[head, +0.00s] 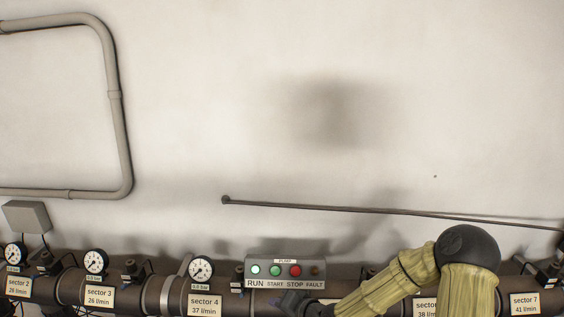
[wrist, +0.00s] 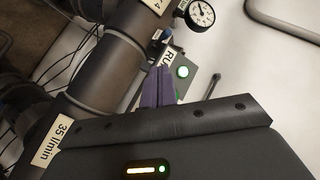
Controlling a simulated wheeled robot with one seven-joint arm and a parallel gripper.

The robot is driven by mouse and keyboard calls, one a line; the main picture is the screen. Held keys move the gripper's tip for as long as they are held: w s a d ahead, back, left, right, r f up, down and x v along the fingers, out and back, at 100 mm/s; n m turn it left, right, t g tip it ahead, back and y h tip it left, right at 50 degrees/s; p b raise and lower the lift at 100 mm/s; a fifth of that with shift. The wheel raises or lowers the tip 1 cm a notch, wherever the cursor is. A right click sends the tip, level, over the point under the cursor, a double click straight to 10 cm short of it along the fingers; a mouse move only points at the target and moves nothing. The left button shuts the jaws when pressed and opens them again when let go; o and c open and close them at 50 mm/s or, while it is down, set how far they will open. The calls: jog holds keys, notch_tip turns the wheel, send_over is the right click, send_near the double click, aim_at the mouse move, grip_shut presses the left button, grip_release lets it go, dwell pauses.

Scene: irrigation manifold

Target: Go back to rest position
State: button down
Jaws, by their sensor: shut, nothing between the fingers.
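My gripper (head: 290,301) is at the front of the pump control box (head: 262,263) in the head view, at the end of my yellow-sleeved arm. In the head view the box carries a pale RUN lamp (head: 255,269), a green START button (head: 275,270), a red STOP button (head: 295,271) and a dark FAULT lamp (head: 315,271). I cannot tell whether the fingers touch the box.
A dark manifold pipe (head: 134,296) runs along the bottom with sector labels and several gauges, one at sector 4 (head: 201,269). A thin rod (head: 390,210) crosses the wall, and a grey conduit (head: 117,120) bends at left. The wall above is clear.

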jog(key=s+d+n+g+h, duration=0.4)
jog(key=s+d+h, duration=0.1)
jog(key=s+d, duration=0.3)
jog(key=s+d+r+g+h, duration=0.1)
jog(key=s+d+r+h, duration=0.1)
jog(key=s+d+r, duration=0.2)
jog(key=s+d+r+h, duration=0.2)
jog(key=s+d+r, duration=0.2)
jog(key=s, duration=0.5)
jog(key=shift+d+r+g, duration=0.3)
jog(key=shift+r+g, duration=0.1)
jog(key=shift+r, duration=0.35)
jog(key=shift+w+d, duration=0.1)
